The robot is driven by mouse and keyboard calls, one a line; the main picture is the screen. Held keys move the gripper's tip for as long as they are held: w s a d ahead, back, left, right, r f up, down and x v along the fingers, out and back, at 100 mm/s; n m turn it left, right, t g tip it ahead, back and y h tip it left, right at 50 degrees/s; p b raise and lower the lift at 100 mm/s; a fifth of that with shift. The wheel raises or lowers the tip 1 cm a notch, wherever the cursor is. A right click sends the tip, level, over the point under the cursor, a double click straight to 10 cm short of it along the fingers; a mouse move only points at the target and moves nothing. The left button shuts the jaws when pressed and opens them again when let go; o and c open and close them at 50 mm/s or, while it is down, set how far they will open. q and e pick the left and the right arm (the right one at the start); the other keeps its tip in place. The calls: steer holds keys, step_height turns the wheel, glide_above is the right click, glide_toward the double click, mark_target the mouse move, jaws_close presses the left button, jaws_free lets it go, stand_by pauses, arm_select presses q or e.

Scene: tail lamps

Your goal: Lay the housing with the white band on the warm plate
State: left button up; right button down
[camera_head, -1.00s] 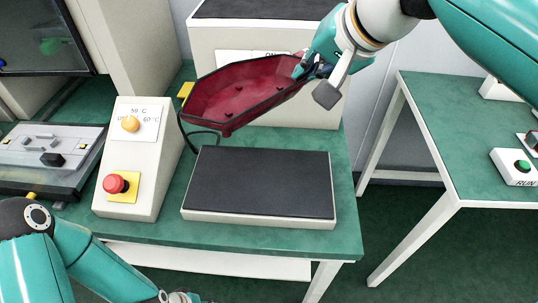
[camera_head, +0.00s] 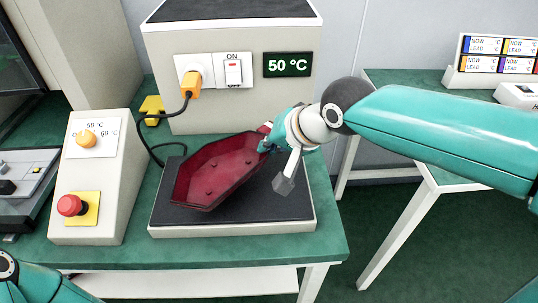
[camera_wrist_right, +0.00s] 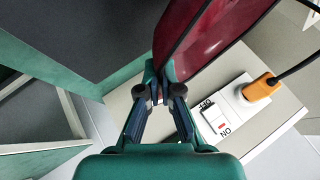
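A dark red, tray-like housing (camera_head: 215,172) is tilted over the black-topped warm plate (camera_head: 245,214). I cannot tell whether its lower edge touches the plate. I cannot clearly make out a white band on it. My right gripper (camera_head: 268,143) is shut on the housing's upper right edge. In the right wrist view the fingers (camera_wrist_right: 160,88) pinch the red housing (camera_wrist_right: 192,35) at its rim. My left gripper is out of view; only part of my left arm shows at the bottom left.
Left of the plate stands a control box with an orange knob (camera_head: 86,139) and a red button (camera_head: 71,205). Behind is a cabinet with a switch (camera_head: 233,70), a 50 °C display (camera_head: 289,64) and an orange plug (camera_head: 191,83) with a black cable. A second green table (camera_head: 400,79) stands right.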

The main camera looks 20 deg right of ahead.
step_height(320, 180, down, 2)
steer(key=shift+f, duration=0.1)
steer(key=c, duration=1.3)
jaws_free()
steer(key=shift+r, duration=0.2)
